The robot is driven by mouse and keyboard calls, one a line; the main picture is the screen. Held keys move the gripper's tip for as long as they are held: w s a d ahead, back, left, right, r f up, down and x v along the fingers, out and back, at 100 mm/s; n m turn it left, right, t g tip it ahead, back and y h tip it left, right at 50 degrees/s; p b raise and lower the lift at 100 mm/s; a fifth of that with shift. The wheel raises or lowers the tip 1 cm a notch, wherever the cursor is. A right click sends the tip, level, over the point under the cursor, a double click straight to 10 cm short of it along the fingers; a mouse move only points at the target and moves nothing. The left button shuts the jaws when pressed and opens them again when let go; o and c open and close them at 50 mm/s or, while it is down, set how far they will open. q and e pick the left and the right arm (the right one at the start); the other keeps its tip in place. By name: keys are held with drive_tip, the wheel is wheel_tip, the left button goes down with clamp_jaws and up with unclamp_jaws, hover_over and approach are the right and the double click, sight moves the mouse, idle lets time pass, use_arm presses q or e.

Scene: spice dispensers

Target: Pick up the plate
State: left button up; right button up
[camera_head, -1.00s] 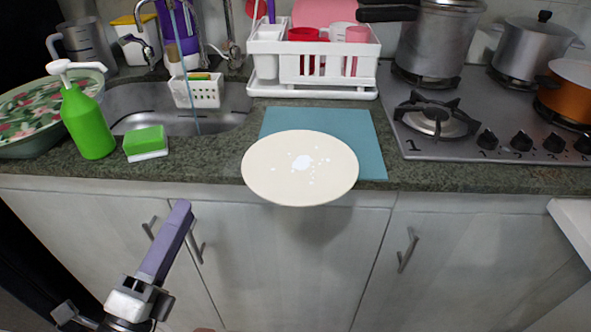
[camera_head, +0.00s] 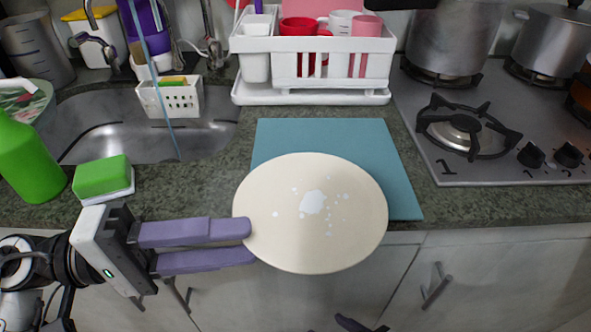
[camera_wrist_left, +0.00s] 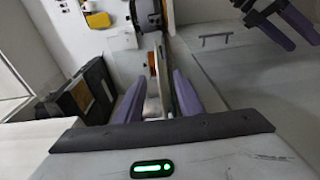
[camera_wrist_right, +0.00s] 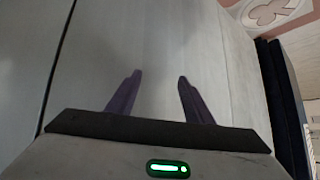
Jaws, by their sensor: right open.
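A round cream plate (camera_head: 315,210) with white specks lies on the blue mat (camera_head: 335,140), its near edge jutting past the counter's front edge. My left gripper (camera_head: 250,241) is at the plate's left rim, its two purple fingers apart. The upper fingertip overlaps the rim in the picture; whether it touches cannot be told. In the left wrist view the fingers (camera_wrist_left: 158,85) also stand apart. My right gripper (camera_wrist_right: 157,78) is open and empty, facing the grey cabinet fronts; only a purple fingertip shows at the bottom of the head view.
A green sponge (camera_head: 102,177) and a green soap bottle (camera_head: 28,165) stand left, by the sink (camera_head: 110,135). A white dish rack (camera_head: 310,65) with cups is behind the mat. The gas stove (camera_head: 470,135) with pots is right. Cabinet handles (camera_head: 437,287) stick out below.

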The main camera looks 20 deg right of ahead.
sight(306, 238)
use_arm(q)
drive_tip(key=d, duration=0.1)
drive_tip(key=d+p, duration=0.1)
drive_tip(key=d, duration=0.3)
drive_tip(key=shift+s, duration=0.25)
drive_tip(key=d, duration=0.1)
drive_tip(key=s+d+p, duration=0.1)
drive_tip(key=d+p, duration=0.1)
drive_tip(key=d, duration=0.1)
drive_tip(key=shift+s+d+f, duration=0.1)
drive_tip(key=shift+s+f, duration=0.05)
drive_tip(key=shift+s, duration=0.1)
drive_tip(key=shift+d+f, duration=0.15)
drive_tip(key=shift+d, duration=0.3)
clamp_jaws()
use_arm(e)
drive_tip(key=shift+s+r, duration=0.3)
drive_tip(key=shift+r, duration=0.55)
